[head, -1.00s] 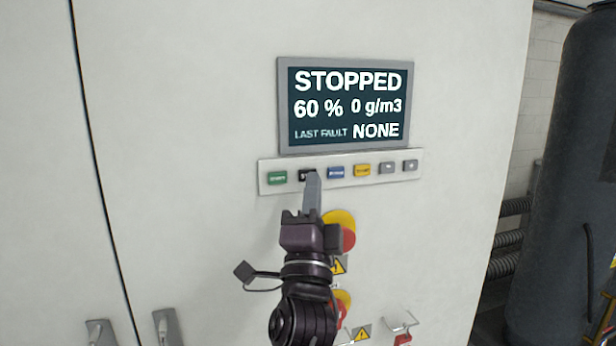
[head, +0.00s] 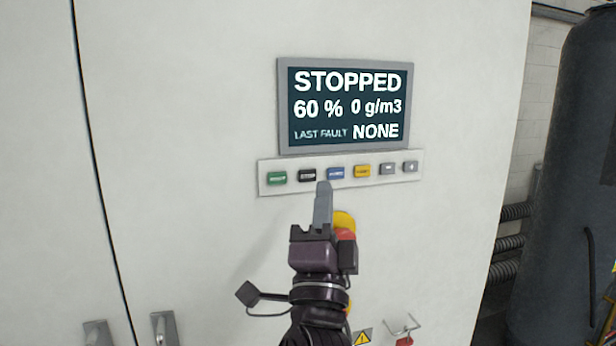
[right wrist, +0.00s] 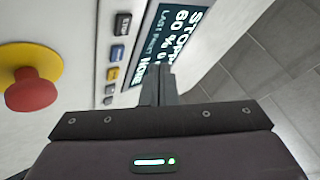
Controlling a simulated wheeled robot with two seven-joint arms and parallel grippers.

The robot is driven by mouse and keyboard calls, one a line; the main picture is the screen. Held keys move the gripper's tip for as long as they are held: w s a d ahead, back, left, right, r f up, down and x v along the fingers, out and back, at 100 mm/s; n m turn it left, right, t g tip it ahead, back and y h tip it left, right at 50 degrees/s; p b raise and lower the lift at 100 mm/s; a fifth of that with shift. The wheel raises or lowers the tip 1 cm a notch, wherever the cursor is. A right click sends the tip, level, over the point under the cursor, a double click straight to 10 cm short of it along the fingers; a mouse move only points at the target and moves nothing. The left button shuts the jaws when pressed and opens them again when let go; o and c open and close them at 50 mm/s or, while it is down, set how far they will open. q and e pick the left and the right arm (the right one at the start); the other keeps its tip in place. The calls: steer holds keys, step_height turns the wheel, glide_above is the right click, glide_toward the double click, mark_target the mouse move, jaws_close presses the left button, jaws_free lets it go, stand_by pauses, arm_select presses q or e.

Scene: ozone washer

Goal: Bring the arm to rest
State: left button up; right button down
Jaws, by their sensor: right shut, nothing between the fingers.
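My right gripper (head: 323,200) is shut and empty, with its fingertips just below the button strip (head: 268,188) in the head view. They lie near the black and blue buttons and look apart from the panel. The right wrist view also shows the shut gripper (right wrist: 158,75), with the strip and screen beyond it. The screen (head: 345,105) reads STOPPED, 60 %, 0 g/m3, LAST FAULT NONE. My left gripper is not in view.
A red mushroom button on a yellow base (right wrist: 32,85) stands out from the panel beside the gripper; the gripper partly hides it in the head view. Cabinet handles (head: 165,328) are at the lower left. A dark tank (head: 570,150) stands at the right.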

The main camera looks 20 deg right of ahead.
step_height(320, 180, down, 29)
steer(key=n+g+y, duration=1)
steer(key=n+y, duration=0.1)
steer(key=n, duration=0.4)
steer(key=s+d+f+n+g+h, duration=0.1)
steer(key=s+d+f+n+g, duration=0.15)
steer(key=s+f+g, duration=0.5)
steer(key=s+d+f+n+g, duration=0.2)
steer(key=s+f+n+g, duration=0.2)
steer(key=s+f, duration=0.65)
step_height(320, 180, down, 32)
steer(key=s+b, duration=0.3)
steer(key=s+d+f+g, duration=0.1)
steer(key=s+d+f, duration=0.1)
steer(key=s+f, duration=0.7)
steer(key=s+d+f+g+b, duration=0.1)
steer(key=s+f, duration=0.8)
steer(key=f, duration=0.1)
steer(key=shift+s+d+f+n+h+b, duration=0.2)
steer(key=shift+s+d+n+h+b, duration=0.1)
steer(key=shift+s+d+n, duration=0.1)
